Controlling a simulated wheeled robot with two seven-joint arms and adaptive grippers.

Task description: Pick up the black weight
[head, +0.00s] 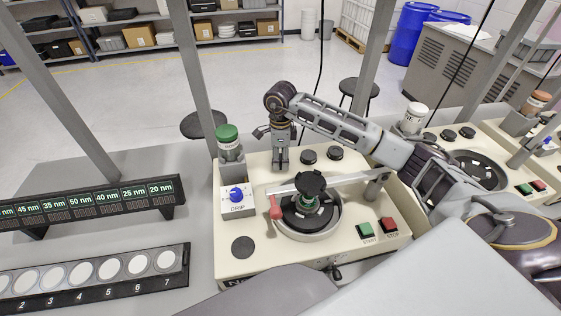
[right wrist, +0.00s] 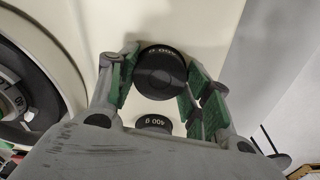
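Several black weights are on the cream polishing machine in the head view, two of them (head: 309,156) (head: 335,154) standing to the right of my right gripper. My right gripper (head: 280,164) points down at the machine's back left. In the right wrist view, its green-padded fingers (right wrist: 163,85) lie on both sides of a round black weight (right wrist: 160,75). Whether the pads press on it is unclear. The fingers hide this weight in the head view. Another weight (right wrist: 153,122), marked 400 g, shows partly below it. My left gripper is not in view.
A round polishing plate (head: 307,220) with a black holder and red-tipped arm is in front of the weights. A green-capped bottle (head: 228,140) and a blue-knob drip box (head: 237,199) stand left. A second machine (head: 487,160) is at right.

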